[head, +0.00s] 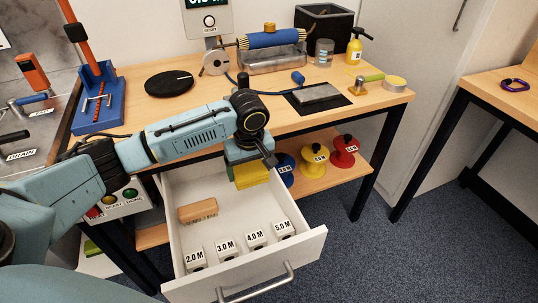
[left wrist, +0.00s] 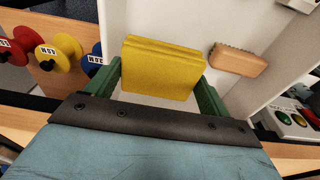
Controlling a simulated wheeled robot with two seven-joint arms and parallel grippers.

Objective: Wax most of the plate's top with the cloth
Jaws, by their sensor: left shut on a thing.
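The folded yellow cloth (head: 252,174) is over the back part of the open drawer. My left gripper (head: 249,160) reaches down to it from above and is shut on it. In the left wrist view the cloth (left wrist: 162,66) sits between the two green fingers, and the white drawer floor shows around it. I take the flat grey metal block on a black mat as the plate (head: 320,92); it lies on the bench top, up and right of the gripper. My right gripper is out of view.
The drawer (head: 245,215) holds a wooden brush (head: 198,211) and several labelled length blocks. Blue, yellow and red spools (head: 314,160) stand on the lower shelf.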

